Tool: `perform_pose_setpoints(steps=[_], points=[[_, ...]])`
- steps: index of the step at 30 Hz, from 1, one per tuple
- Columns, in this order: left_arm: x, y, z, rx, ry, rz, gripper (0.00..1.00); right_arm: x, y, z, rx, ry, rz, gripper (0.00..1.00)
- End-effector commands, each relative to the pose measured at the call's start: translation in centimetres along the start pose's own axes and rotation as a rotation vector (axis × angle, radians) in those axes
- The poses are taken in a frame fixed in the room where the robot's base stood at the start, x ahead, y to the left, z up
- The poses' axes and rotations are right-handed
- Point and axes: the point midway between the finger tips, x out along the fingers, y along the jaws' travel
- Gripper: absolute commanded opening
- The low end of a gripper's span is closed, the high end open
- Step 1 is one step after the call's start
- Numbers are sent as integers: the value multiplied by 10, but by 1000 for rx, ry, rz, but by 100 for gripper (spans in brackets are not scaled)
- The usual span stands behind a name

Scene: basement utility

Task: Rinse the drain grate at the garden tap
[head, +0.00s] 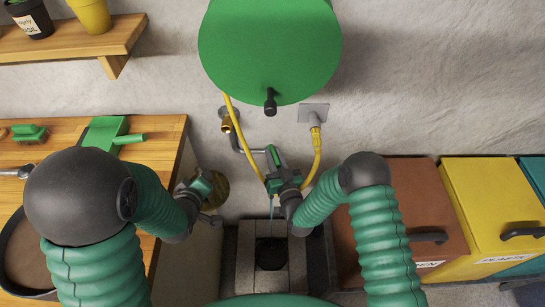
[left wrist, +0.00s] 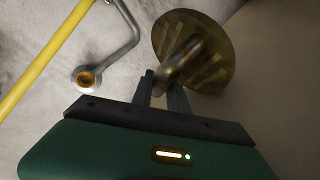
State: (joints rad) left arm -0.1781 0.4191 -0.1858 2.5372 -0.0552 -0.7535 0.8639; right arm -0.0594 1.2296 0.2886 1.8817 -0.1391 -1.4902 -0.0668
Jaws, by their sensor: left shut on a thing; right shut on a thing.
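The drain grate (left wrist: 218,62) is a round, brass-coloured slotted disc with a raised loop handle. In the left wrist view the fingers of my left gripper (left wrist: 163,88) are shut on this handle. In the head view my left gripper (head: 198,192) holds the grate (head: 219,187) near the wall, beside the workbench's right end.
A green hose drum (head: 270,45) hangs above, with a yellow hose (head: 318,160) below it. A grey floor basin with a dark drain opening (head: 271,253) lies below. The wooden workbench (head: 165,135) is at left; brown (head: 400,200) and yellow bins (head: 490,205) stand at right.

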Motion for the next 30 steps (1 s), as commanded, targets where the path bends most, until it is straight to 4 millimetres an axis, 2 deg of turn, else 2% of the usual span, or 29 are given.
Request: perform_pose_setpoints(steps=[6, 7, 12, 20, 23, 26, 30], points=[[0, 1, -1, 0, 1, 1, 0, 0, 1, 0, 0, 1, 3, 0], [0, 1, -1, 0, 1, 1, 0, 0, 1, 0, 0, 1, 3, 22], [0, 1, -1, 0, 1, 1, 0, 0, 1, 0, 0, 1, 3, 41], [0, 1, -1, 0, 1, 1, 0, 0, 0, 0, 0, 1, 3, 41], [-1, 1, -1, 0, 1, 1, 0, -8, 0, 0, 0, -1, 3, 41], [-2, 2, -2, 0, 1, 1, 0, -26, 0, 0, 0, -4, 4, 41], [-3, 3, -3, 0, 1, 1, 0, -64, 0, 1, 0, -5, 3, 41]])
